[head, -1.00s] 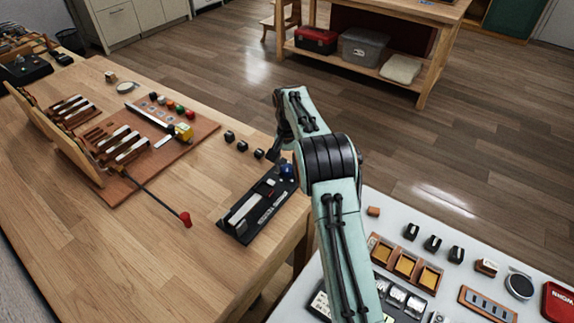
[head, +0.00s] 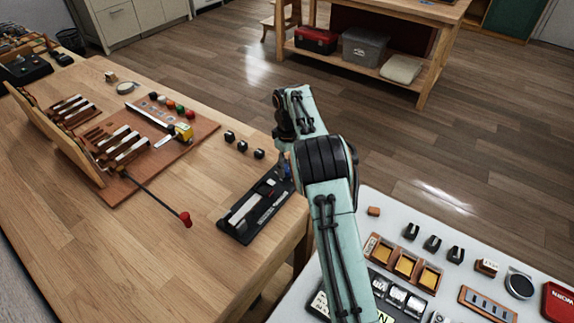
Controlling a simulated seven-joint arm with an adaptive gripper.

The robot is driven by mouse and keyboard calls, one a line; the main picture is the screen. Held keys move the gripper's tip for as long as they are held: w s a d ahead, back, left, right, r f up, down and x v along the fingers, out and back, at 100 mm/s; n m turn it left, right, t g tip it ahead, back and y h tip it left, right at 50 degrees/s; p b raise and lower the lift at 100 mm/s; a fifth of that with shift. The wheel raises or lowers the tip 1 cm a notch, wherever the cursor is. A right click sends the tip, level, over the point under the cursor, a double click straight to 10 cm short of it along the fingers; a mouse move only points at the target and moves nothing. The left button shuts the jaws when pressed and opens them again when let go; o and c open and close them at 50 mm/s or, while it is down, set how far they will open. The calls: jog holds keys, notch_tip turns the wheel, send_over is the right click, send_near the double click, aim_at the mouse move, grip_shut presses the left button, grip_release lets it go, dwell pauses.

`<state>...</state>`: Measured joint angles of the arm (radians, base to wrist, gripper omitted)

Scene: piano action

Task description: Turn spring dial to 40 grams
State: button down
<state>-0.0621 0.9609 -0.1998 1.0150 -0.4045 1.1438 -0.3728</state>
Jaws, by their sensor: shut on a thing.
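The black spring device (head: 232,229) lies near the right edge of the wooden bench, with a pale bar and a labelled strip along it. At its far right end a small part of the blue dial (head: 287,171) shows. My gripper (head: 285,159) is at the dial, pointing down, and is shut on it. My own arm covers most of the gripper and the dial. The dial's scale and reading cannot be made out.
Several small black blocks (head: 243,146) stand on the bench behind the device. A rod with a red knob (head: 185,218) sticks out from the piano action model at left. A white table (head: 381,205) with small parts stands at right, under my arm.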

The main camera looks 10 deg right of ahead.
aim_at(287, 168)
jog(key=shift+f+n, duration=0.1)
jog(key=shift+n, duration=1.8)
jog(key=c, duration=0.8)
grip_release()
notch_tip(287, 168, up, 12)
jog(key=shift+r, duration=0.1)
